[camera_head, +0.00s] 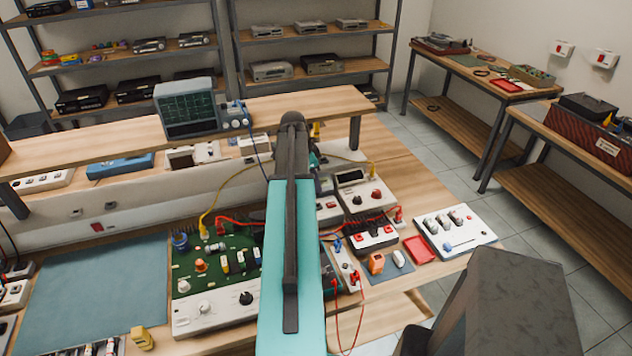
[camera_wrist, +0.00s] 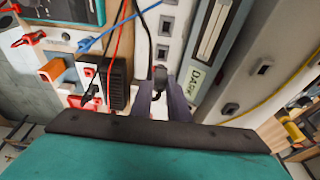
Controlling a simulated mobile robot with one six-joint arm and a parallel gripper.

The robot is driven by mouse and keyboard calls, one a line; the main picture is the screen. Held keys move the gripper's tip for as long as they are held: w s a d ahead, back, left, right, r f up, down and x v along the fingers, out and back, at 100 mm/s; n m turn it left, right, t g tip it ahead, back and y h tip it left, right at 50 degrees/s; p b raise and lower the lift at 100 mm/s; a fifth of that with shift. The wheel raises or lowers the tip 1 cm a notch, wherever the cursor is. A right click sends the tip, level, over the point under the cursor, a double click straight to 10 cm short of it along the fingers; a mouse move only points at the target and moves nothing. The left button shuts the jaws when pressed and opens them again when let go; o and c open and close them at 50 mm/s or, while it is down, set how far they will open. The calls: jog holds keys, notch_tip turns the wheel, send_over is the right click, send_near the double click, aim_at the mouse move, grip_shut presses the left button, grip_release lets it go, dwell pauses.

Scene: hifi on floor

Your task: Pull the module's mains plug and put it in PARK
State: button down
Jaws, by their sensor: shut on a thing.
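My gripper (camera_wrist: 162,88) is shut on a black plug (camera_wrist: 160,74), its two dark fingers on either side of it. A black cable runs up from the plug in the wrist view. The plug is at a pale socket strip (camera_wrist: 173,28); whether it is seated or clear of it cannot be told. A grey unit with a partly legible label (camera_wrist: 198,80) lies just right; I cannot confirm that it reads PARK. A small module with black fins (camera_wrist: 117,84) stands left of the fingers. In the head view my arm hides the gripper and plug.
A green circuit board (camera_head: 215,262) lies left of my arm on the bench, and a white panel with knobs (camera_head: 455,230) lies right. A raised shelf (camera_head: 300,105) carries an oscilloscope (camera_head: 186,107). Red and blue leads cross near the fingers. A blue mat (camera_head: 95,290) is bare.

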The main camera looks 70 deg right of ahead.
jog(key=shift+f+b, duration=1)
jog(key=shift+f, duration=1.25)
jog(key=shift+f+b, duration=0.65)
jog(key=shift+f, duration=0.3)
dwell(1.6)
dwell(0.4)
jog(key=c, duration=1.6)
grip_release()
jog(key=shift+r, duration=0.15)
jog(key=shift+b+v, duration=1.9)
jog(key=shift+v, duration=4.85)
jog(key=shift+a+r, duration=0.1)
